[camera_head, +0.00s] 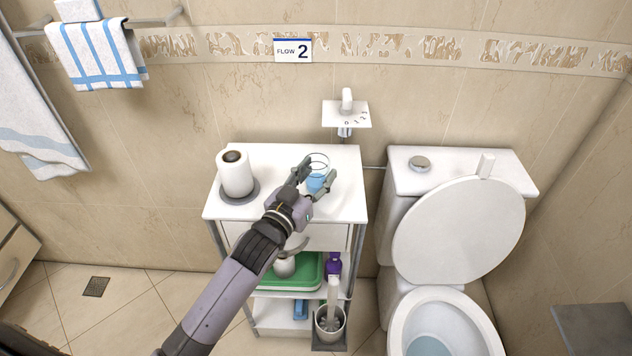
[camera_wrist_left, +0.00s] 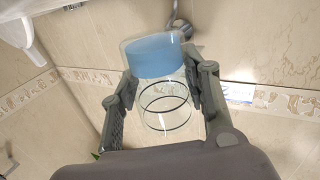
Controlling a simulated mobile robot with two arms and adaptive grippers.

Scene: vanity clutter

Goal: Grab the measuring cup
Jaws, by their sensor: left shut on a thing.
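The measuring cup (camera_head: 317,174) is a clear round cup with dark rings and a light blue part at its base. In the head view it shows over the back of the white cabinet top (camera_head: 286,212). My left gripper (camera_head: 316,179) reaches in from the lower left and is shut on the cup, with one finger on each side. In the left wrist view the cup (camera_wrist_left: 163,95) appears upside down between the two fingers (camera_wrist_left: 163,92). I cannot tell whether its base touches the cabinet top. My right gripper is not in view.
A paper roll (camera_head: 236,174) stands on a dark round base left of the cup. A white wall fixture (camera_head: 346,112) is behind the cabinet, and a toilet (camera_head: 460,230) stands to the right.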

